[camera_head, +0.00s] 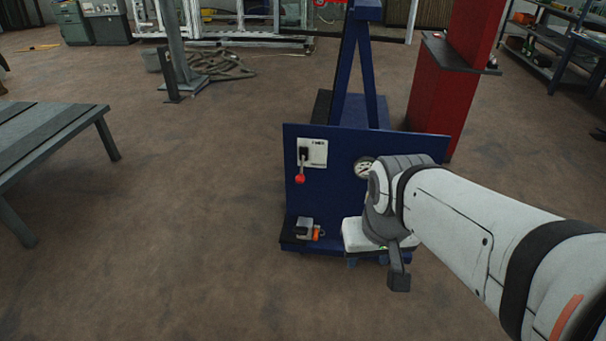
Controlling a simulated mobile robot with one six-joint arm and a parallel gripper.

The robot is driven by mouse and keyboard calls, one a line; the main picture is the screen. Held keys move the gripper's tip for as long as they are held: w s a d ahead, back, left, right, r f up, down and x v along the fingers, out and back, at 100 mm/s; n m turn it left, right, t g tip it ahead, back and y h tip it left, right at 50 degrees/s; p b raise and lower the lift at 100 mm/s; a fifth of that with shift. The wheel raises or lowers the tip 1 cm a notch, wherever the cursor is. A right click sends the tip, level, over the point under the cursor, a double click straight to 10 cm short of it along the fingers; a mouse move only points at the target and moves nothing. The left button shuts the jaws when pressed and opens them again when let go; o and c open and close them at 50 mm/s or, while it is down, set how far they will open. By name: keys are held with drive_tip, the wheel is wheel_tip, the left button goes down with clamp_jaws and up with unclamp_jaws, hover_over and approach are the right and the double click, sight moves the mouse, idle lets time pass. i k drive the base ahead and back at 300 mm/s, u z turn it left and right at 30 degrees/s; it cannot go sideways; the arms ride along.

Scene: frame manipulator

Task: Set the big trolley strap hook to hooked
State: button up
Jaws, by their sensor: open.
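A blue upright panel (335,190) stands on a low blue base, with a blue frame behind it; it looks like the big trolley. A small grey block with an orange piece (316,234) sits low at the panel's left foot. I cannot tell whether this is the strap hook or how it is set. A lever with a red knob (299,179) hangs from a white plate on the panel. My gripper (398,281) is open, in front of the panel's lower right, apart from the grey block and to its right. My arm hides the panel's right part.
A round gauge (363,168) shows partly beside my wrist. A red cabinet (438,95) stands behind at the right. A grey slatted table (45,135) is at the left. A post and coiled hose (215,66) lie farther back. The floor left of the panel is clear.

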sight(317, 229)
drive_tip(key=z, duration=1.6)
drive_tip(key=k, duration=1.3)
drive_tip(key=u, duration=1.1)
drive_tip(key=i, duration=1)
